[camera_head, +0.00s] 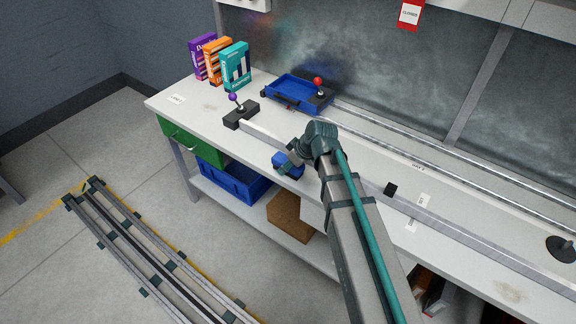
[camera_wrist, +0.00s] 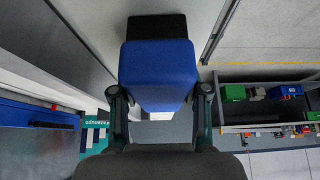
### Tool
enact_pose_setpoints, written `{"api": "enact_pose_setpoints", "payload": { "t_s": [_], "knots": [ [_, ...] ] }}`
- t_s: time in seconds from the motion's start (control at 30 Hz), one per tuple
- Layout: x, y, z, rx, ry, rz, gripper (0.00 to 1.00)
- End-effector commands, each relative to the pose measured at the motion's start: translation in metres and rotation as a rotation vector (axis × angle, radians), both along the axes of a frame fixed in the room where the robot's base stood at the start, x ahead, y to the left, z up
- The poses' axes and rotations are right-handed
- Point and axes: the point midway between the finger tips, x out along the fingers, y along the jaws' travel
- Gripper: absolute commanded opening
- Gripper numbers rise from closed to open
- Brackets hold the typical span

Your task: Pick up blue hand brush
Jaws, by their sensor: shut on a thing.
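The blue hand brush (camera_wrist: 160,68) is between the two fingers of my gripper (camera_wrist: 158,97) in the wrist view. It shows a broad blue body with a black part at its far end. My gripper is shut on it, one finger touching each side. In the head view my gripper (camera_head: 283,162) is over the front edge of the workbench, and part of the blue brush (camera_head: 292,167) shows beside the fingers. The rest is hidden by my gripper. I cannot tell whether the brush touches the benchtop.
A blue tray (camera_head: 290,88) and several upright boxes (camera_head: 235,66) stand at the back left of the workbench (camera_head: 190,108). A purple-knobbed lever (camera_head: 240,112) and a long metal rail (camera_head: 440,226) lie nearby. A blue bin (camera_head: 235,182) and cardboard box (camera_head: 290,217) sit on the lower shelf.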

Motion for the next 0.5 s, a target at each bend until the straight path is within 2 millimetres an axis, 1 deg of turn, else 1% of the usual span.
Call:
{"api": "enact_pose_setpoints", "payload": {
  "t_s": [0.17,0.27,0.37,0.5],
  "knots": [
    [0.0,0.0,0.006,0.0,0.0,0.001,0.01],
    [0.0,0.0,0.015,0.0,-0.003,0.0,0.01],
    [0.001,0.0,0.027,0.0,-0.003,0.0,0.01],
    [-0.024,-0.007,0.053,0.0,-0.005,0.0,0.01]
  ]
}}
